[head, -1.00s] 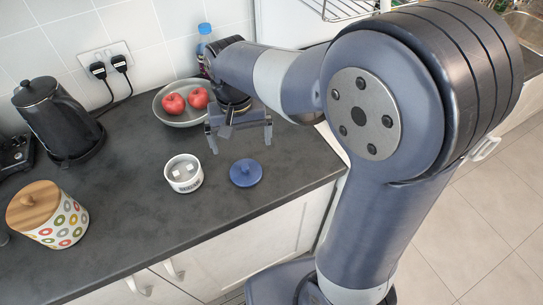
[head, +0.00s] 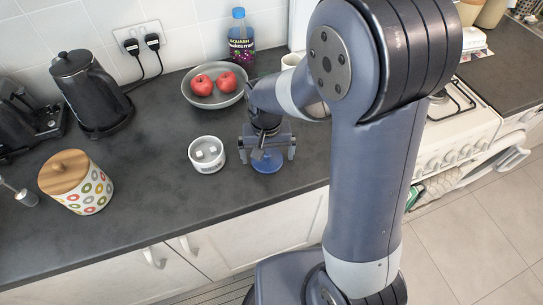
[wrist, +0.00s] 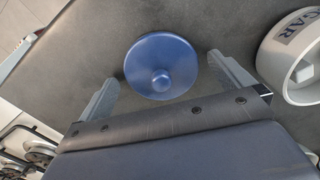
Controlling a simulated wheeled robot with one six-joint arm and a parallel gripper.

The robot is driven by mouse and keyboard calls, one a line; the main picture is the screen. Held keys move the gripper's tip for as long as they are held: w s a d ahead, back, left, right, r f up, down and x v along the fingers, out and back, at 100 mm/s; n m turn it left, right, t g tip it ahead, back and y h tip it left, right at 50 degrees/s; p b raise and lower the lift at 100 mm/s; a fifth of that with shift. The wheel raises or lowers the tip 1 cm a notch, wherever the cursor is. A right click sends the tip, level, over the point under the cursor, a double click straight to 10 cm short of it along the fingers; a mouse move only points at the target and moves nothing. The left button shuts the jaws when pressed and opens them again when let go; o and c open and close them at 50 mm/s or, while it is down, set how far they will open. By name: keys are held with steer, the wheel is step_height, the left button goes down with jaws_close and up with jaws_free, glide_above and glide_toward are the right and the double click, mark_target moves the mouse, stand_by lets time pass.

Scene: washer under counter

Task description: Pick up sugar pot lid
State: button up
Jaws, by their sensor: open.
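The blue sugar pot lid (head: 267,161) lies knob up on the dark worktop. The white sugar pot (head: 206,154) stands open just left of it, with pale cubes inside. My gripper (head: 266,156) is open and empty above the lid, partly covering it in the head view. In the wrist view the whole lid (wrist: 161,66) shows with its round knob, a little beyond and between the two spread fingers (wrist: 166,85). The pot (wrist: 293,55) shows at the right there, with part of its lettering, close beside the right finger.
A grey bowl (head: 204,99) with two red apples and a squash bottle (head: 242,42) stand behind. A kettle (head: 88,92) and a patterned jar (head: 92,198) stand at left. The worktop's front edge (head: 250,213) is near the lid. Bare worktop (head: 150,150) lies left of the pot.

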steer(key=shift+c, duration=0.2)
steer(key=c, duration=0.9)
steer(key=shift+r, duration=0.15)
